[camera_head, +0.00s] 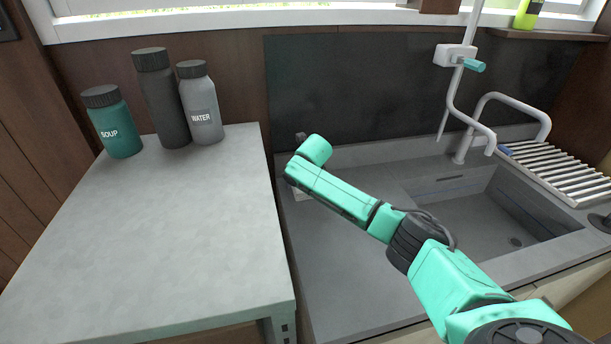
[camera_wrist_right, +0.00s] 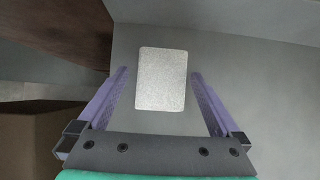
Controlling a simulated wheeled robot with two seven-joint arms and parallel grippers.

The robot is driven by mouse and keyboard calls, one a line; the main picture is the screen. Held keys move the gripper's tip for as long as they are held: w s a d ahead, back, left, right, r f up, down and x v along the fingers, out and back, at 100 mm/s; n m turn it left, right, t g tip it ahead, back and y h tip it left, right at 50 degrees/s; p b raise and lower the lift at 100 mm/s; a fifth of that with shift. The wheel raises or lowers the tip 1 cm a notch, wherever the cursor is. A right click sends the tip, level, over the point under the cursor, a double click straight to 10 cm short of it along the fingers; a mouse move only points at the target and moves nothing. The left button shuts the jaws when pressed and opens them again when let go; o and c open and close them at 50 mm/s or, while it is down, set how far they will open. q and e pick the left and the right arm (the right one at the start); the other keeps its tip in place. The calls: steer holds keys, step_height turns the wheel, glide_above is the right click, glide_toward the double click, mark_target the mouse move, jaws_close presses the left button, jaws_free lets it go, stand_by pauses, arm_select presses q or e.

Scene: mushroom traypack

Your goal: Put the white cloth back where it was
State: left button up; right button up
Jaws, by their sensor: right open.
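A pale, speckled rectangle that looks like the white cloth (camera_wrist_right: 161,88) lies flat on a grey surface in the right wrist view. My right gripper (camera_wrist_right: 160,73) is open, with one purple finger on each side of it and a gap to each. The fingers do not touch it. In the head view my right arm reaches over the counter left of the sink, and its fingers are hidden behind the arm. A small pale edge (camera_head: 302,194) shows under the arm's end; I cannot tell surely that it is the cloth. My left gripper is not in view.
A grey table (camera_head: 160,240) stands at the left, mostly clear. A soup jar (camera_head: 112,122), a dark bottle (camera_head: 161,98) and a water bottle (camera_head: 201,104) stand at its back. A sink (camera_head: 490,215) with a faucet (camera_head: 465,145) and a drying rack (camera_head: 565,170) are at the right.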

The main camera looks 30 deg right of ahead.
steer(key=v, duration=1.1)
